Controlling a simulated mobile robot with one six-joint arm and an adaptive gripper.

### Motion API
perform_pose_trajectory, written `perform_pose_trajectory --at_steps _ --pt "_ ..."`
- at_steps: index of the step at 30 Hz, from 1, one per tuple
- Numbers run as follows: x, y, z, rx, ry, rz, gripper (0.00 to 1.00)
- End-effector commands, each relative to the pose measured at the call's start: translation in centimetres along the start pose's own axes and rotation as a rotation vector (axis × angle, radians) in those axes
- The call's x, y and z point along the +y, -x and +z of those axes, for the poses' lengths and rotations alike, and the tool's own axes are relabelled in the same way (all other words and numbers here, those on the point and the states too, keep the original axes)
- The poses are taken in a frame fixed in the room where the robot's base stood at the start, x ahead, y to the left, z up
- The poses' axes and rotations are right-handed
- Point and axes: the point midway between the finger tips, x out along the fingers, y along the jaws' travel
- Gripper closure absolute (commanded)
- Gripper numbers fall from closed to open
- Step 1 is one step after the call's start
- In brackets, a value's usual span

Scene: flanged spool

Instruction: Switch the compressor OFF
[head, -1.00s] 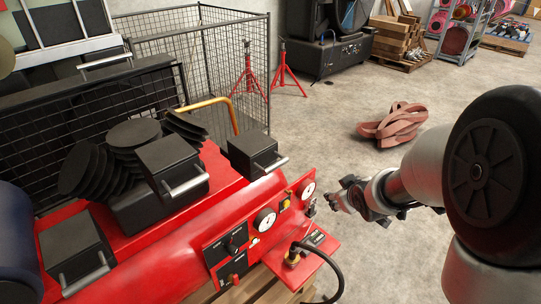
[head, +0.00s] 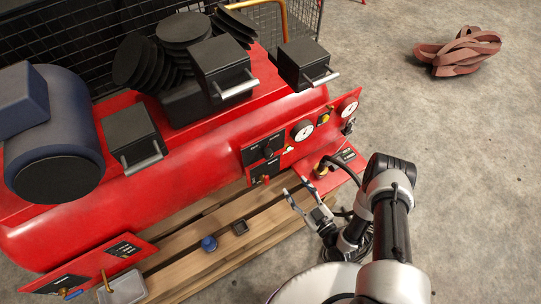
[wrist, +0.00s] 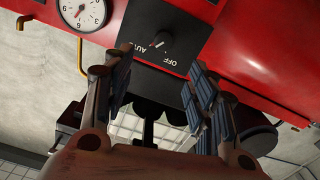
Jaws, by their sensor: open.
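The red compressor (head: 190,150) lies along the left and middle of the head view. Its black switch panel (head: 250,156) carries a dark rotary knob (head: 267,151), with a small red part (head: 265,179) below it. In the wrist view the knob (wrist: 158,40) has a white mark and the labels AUTO and OFF, appearing upside down; I cannot tell for sure which label the mark points at. My gripper (head: 297,188) is open and empty in front of the panel. Its fingers (wrist: 158,68) stand apart on either side below the knob in the wrist view, with no contact visible.
Pressure gauges (head: 302,131) sit right of the panel. A brass fitting with a black hose (head: 322,168) stands on a red plate close to my gripper. A wooden pallet (head: 190,260) holds a blue cap (head: 209,243). Brown straps (head: 458,52) lie on otherwise clear floor at right.

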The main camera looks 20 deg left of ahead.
Motion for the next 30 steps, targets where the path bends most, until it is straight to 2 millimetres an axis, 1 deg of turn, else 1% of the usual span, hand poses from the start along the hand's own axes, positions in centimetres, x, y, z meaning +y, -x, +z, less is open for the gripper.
perform_pose_trajectory --at_steps 2,4,8,11,18,24,27,30 --pt "-0.8 0.6 0.1 0.02 -0.013 0.006 0.48" --pt "-1.0 0.6 0.0 0.031 -0.016 0.009 0.48" --pt "-1.1 -0.8 0.0 0.033 -0.015 0.006 0.48" --pt "-1.2 -2.7 -0.1 0.035 -0.014 0.004 0.48" --pt "-1.2 -8.0 -0.2 0.035 -0.014 0.004 0.48" --pt "-1.1 -12.2 -0.2 0.033 -0.016 0.007 0.48" --pt "-1.0 -14.0 -0.4 0.033 -0.016 0.008 0.48" --pt "-0.9 -15.2 -0.3 0.031 -0.016 0.009 0.48"
